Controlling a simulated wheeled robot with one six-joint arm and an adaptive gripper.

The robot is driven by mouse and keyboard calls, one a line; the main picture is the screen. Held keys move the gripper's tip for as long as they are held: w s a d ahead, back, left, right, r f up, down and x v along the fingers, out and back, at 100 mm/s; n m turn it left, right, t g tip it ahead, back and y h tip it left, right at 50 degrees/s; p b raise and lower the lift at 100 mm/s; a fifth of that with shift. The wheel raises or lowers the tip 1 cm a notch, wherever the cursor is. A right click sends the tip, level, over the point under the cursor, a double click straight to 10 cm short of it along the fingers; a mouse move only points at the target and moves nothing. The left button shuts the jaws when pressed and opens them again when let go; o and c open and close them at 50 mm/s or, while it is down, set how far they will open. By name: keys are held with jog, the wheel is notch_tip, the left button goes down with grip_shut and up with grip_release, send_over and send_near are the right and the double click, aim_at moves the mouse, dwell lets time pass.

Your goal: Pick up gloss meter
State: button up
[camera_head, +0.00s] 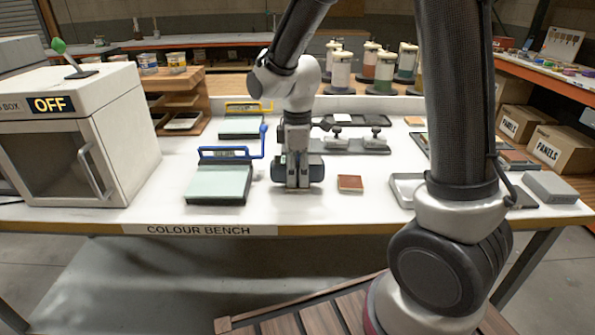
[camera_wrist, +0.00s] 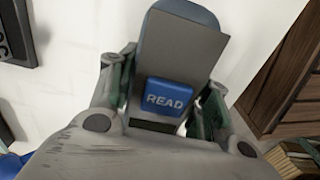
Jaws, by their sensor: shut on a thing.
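The gloss meter is a dark blue-grey, rounded block with a grey top and a blue READ button; in the wrist view the gloss meter (camera_wrist: 185,45) sits between my gripper's fingers (camera_wrist: 165,112). In the head view my gripper (camera_head: 297,184) points straight down at the front middle of the white bench, and the ends of the gloss meter (camera_head: 316,169) stick out on both sides of it. My gripper is shut on the gloss meter. The fingers hide its middle. I cannot tell whether it touches the bench top.
A drawdown board with a blue handle (camera_head: 218,184) stands close on the left. A small red-brown block (camera_head: 350,184) lies close on the right. A dark stand with small pans (camera_head: 355,145) is behind. A light booth (camera_head: 80,135) fills the left end. Bare bench lies in front.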

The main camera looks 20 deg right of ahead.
notch_tip(320, 180, up, 10)
jog(key=shift+r, duration=0.1)
dwell(0.4)
dwell(0.8)
